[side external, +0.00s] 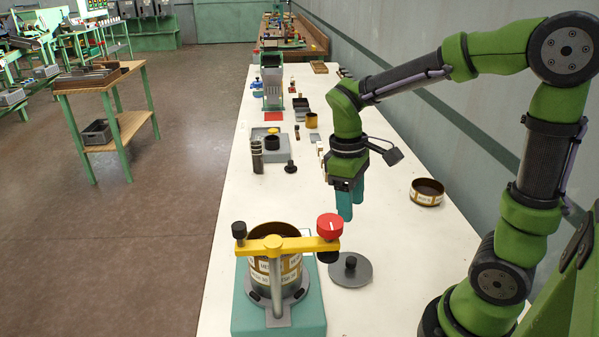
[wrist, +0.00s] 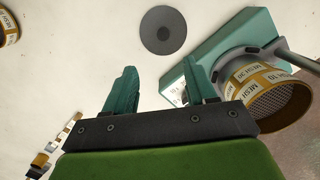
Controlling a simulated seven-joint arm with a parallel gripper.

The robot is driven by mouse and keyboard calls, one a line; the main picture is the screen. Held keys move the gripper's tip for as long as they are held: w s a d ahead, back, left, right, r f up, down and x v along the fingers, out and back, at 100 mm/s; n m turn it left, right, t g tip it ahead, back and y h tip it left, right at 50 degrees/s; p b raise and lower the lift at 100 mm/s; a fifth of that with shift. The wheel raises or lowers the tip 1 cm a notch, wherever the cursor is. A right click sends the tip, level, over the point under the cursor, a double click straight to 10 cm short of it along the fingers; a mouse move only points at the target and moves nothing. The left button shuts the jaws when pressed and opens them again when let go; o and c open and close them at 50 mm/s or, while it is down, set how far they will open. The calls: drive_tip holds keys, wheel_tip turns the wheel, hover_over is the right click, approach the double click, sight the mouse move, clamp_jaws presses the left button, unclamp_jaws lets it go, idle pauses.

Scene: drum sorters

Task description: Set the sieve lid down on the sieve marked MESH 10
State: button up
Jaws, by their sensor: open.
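The sieve lid (side external: 350,269) is a flat grey disc with a black knob, lying on the white table right of the shaker. In the wrist view the lid (wrist: 163,30) lies beyond my fingertips. My gripper (side external: 346,214) is above the table behind the lid, open and empty, fingers pointing down. Its two teal fingers (wrist: 160,68) stand apart. The sieve stack (side external: 262,271) stands on the teal shaker base (side external: 308,312). In the wrist view the top sieve (wrist: 285,88) appears to read MESH 10; its top is open and its mesh shows.
A loose sieve (side external: 427,193) sits at the right table edge. A dark cylinder (side external: 257,157) and small items stand farther back. Table around the lid is clear.

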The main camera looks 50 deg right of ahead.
hover_over(351, 260)
drive_tip(key=f, duration=0.8)
drive_tip(key=shift+w+d+f, duration=0.25)
drive_tip(key=shift+w+f, duration=0.15)
drive_tip(key=shift+s+a+f, duration=0.1)
drive_tip(key=shift+s+f, duration=0.1)
drive_tip(key=shift+f, duration=1.15)
drive_tip(key=shift+s+a+f, duration=0.1)
drive_tip(key=shift+s+f, duration=0.05)
drive_tip(key=shift+f, duration=1.2)
drive_tip(key=shift+c, duration=0.5)
clamp_jaws()
